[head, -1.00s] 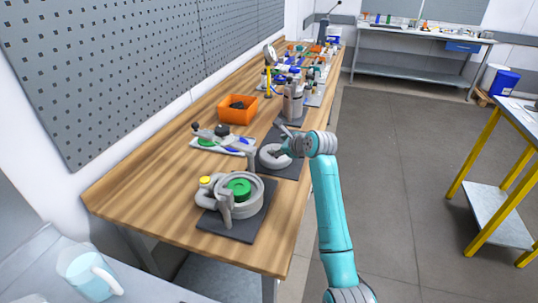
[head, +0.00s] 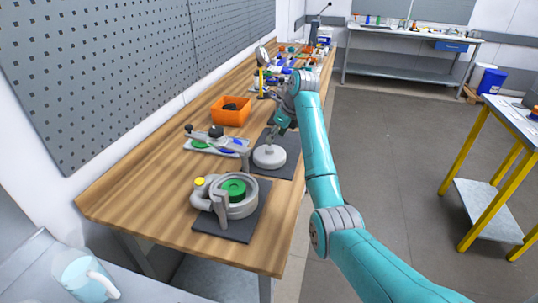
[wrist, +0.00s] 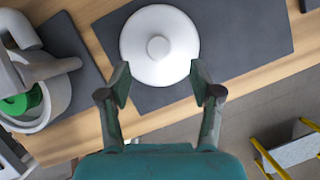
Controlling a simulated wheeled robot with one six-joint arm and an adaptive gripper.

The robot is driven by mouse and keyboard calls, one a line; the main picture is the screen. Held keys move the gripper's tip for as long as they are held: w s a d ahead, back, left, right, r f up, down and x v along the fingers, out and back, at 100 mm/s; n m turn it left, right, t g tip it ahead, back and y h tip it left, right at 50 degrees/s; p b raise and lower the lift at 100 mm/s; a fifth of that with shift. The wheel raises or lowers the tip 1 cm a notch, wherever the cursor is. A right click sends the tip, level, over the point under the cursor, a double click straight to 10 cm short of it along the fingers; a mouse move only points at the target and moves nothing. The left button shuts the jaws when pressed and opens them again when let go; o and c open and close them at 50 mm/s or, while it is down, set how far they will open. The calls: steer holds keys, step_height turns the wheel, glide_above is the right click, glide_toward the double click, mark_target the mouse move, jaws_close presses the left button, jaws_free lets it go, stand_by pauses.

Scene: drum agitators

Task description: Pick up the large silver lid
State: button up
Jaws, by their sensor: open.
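The large silver lid (head: 269,156) is a round, pale grey disc with a small knob in its middle. It lies on a dark mat (head: 287,163) on the wooden bench. In the wrist view the lid (wrist: 160,45) shows from above at top centre. My gripper (wrist: 160,88) is open, with its two fingers apart on either side of the lid's near edge. The knob lies beyond the fingertips in that view. In the head view my gripper (head: 280,126) is above the lid, pointing down. Nothing is between the fingers; whether they touch the lid I cannot tell.
A grey drum with a green centre (head: 236,190) stands on another mat at the near left. A small tray of parts (head: 215,142) and an orange bin (head: 231,110) lie behind it. More equipment crowds the far bench.

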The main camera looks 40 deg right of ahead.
mark_target(270, 148)
steer(key=shift+x, duration=3.1)
jaws_close()
